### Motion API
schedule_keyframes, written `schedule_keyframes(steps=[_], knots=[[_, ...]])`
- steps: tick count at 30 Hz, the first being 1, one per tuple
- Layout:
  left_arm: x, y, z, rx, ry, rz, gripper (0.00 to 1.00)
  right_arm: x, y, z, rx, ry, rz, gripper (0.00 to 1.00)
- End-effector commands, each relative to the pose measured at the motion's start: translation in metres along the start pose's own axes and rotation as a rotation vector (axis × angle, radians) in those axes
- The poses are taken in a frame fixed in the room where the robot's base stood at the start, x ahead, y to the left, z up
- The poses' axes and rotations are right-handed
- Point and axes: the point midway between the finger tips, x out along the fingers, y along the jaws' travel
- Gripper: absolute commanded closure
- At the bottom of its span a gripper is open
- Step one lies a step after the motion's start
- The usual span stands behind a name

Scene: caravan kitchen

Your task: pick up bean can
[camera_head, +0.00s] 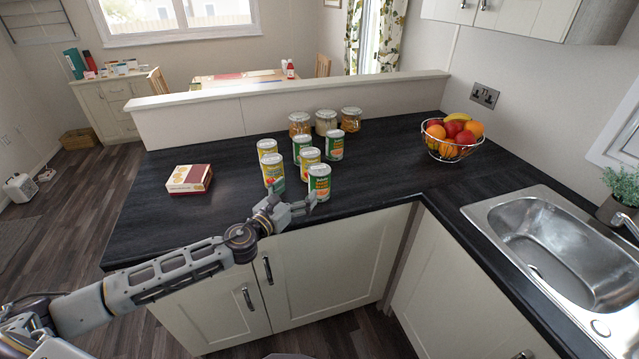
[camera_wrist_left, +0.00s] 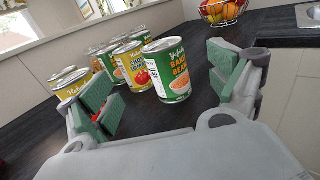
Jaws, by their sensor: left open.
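A bean can (camera_head: 319,183) with a green label stands upright at the front right of a group of cans on the dark worktop. In the left wrist view the bean can (camera_wrist_left: 168,72) reads "Baked Beans" and stands ahead, between the directions of the two fingers. My left gripper (camera_head: 293,203) is at the worktop's front edge, just in front of the cans. In the left wrist view the gripper (camera_wrist_left: 163,86) is open, with its green-padded fingers apart and nothing held. Other green-labelled cans (camera_head: 335,146) stand farther back. My right gripper is not in view.
Yellow-labelled cans (camera_head: 273,172) stand left of and behind the bean can. Jars (camera_head: 326,122) stand at the back. A red-and-cream box (camera_head: 189,178) lies left, a fruit bowl (camera_head: 453,143) right, and a sink (camera_head: 556,244) far right. The worktop right of the cans is clear.

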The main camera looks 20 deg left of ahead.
Motion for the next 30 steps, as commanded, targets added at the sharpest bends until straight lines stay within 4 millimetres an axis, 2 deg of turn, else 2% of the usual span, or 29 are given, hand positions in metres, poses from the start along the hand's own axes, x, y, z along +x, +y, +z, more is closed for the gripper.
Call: schedule_keyframes(steps=[6, 11, 24, 30], knots=[[0.015, -0.001, 0.002, -0.002, -0.001, -0.001, 0.09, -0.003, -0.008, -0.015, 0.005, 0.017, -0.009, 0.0], [0.027, 0.0, 0.001, -0.002, -0.002, 0.001, 0.09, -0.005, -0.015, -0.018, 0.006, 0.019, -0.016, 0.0], [0.061, 0.0, 0.001, -0.002, -0.001, 0.001, 0.09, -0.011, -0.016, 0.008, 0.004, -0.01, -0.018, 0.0], [0.07, -0.001, 0.001, -0.001, 0.0, -0.001, 0.09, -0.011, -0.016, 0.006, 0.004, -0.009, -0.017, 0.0]])
